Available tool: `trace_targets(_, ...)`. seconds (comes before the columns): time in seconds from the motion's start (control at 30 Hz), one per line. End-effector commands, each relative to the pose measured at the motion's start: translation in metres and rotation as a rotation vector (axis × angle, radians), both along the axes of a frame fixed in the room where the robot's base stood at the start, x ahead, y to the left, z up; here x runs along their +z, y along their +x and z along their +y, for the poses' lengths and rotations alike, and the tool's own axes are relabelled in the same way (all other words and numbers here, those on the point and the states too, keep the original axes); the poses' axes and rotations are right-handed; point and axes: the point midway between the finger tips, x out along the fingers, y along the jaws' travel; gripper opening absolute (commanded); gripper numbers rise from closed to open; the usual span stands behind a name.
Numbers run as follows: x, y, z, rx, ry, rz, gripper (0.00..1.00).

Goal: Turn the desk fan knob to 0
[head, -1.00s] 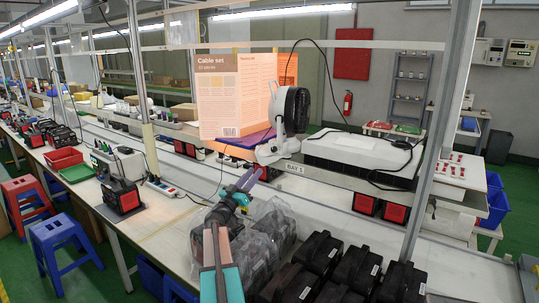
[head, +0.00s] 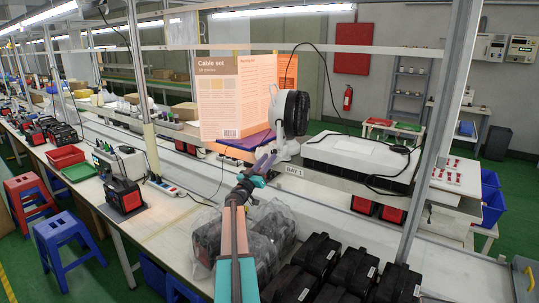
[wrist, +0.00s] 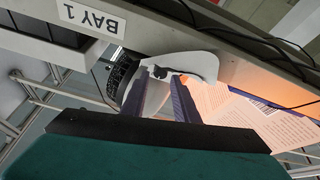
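The white desk fan (head: 286,150) with a dark round grille (head: 291,113) stands on the raised shelf, in the middle of the head view. In the wrist view its white base (wrist: 196,64) and part of its dark grille (wrist: 119,78) show. A small dark knob (wrist: 158,71) on the base lies between my fingertips in that picture. My gripper (head: 266,162) is close in front of the fan base, and its two purple fingers are apart in the wrist view (wrist: 163,78). I cannot tell whether they touch the knob, and its setting is unreadable.
A white case (head: 357,156) with a black cable lies to the right. The BAY 1 label (head: 294,170) is on the shelf edge. Wrapped and black units (head: 318,254) crowd the bench below.

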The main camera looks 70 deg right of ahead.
Motion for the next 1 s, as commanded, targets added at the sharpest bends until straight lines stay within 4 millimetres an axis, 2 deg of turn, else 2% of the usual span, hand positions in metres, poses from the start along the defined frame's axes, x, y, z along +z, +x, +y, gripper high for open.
trace_targets(0.2, 0.007, -0.003, -0.016, 0.0, 0.0, -0.001, 0.27)
trace_targets(0.6, 0.008, -0.004, -0.019, 0.001, 0.0, -0.001, 0.27)
trace_targets(0.63, 0.008, -0.004, -0.019, 0.001, 0.0, -0.001, 0.26)
trace_targets(0.8, 0.008, -0.004, -0.019, 0.0, 0.0, -0.001, 0.0)
trace_targets(1.0, 0.007, -0.004, -0.019, 0.001, 0.0, 0.001, 0.0)
